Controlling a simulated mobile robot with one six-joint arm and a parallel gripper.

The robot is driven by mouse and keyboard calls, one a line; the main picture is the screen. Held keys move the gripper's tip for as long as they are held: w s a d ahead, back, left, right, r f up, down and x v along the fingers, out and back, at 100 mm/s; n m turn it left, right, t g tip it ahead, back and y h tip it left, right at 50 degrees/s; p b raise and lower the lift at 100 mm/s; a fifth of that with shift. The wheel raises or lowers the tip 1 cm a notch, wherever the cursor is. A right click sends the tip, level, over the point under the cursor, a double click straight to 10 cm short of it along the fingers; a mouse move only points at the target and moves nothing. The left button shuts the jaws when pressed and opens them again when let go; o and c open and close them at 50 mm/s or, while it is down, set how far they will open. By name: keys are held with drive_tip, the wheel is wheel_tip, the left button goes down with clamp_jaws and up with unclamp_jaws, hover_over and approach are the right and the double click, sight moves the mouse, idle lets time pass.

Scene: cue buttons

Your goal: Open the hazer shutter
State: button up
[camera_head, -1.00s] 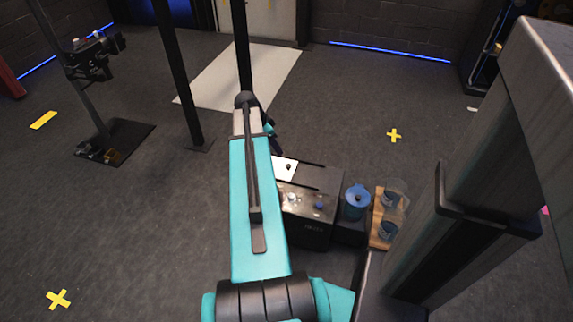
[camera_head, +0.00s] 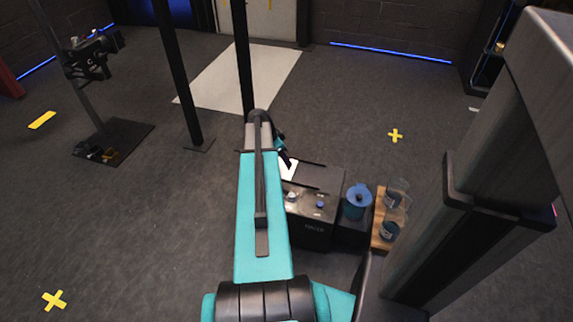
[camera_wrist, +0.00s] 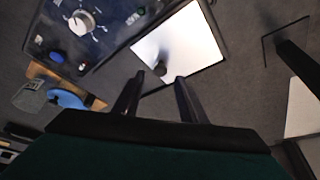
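The hazer is a dark box (camera_head: 318,178) right of my arm in the head view. On it lies a white plate (camera_head: 290,170), likely the shutter, partly covered by my gripper. In the wrist view the white plate (camera_wrist: 198,45) fills the upper middle, with a small black knob (camera_wrist: 160,66) near its lower left edge. My gripper (camera_wrist: 160,79) is open and empty. Its two fingertips point at the plate, one to each side of the knob in the picture; I cannot tell the height gap. In the head view my gripper (camera_head: 284,150) is mostly hidden by my arm.
The hazer's panel has a pale dial (camera_wrist: 82,22) and a blue knob (camera_wrist: 56,57). A blue pot (camera_head: 357,201) and a wooden board (camera_head: 379,236) with cups stand to its right. A black pole (camera_head: 243,65) rises behind it.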

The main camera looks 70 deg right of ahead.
drive_tip(key=shift+b+x, duration=0.35)
drive_tip(key=shift+x, duration=1.6)
clamp_jaws()
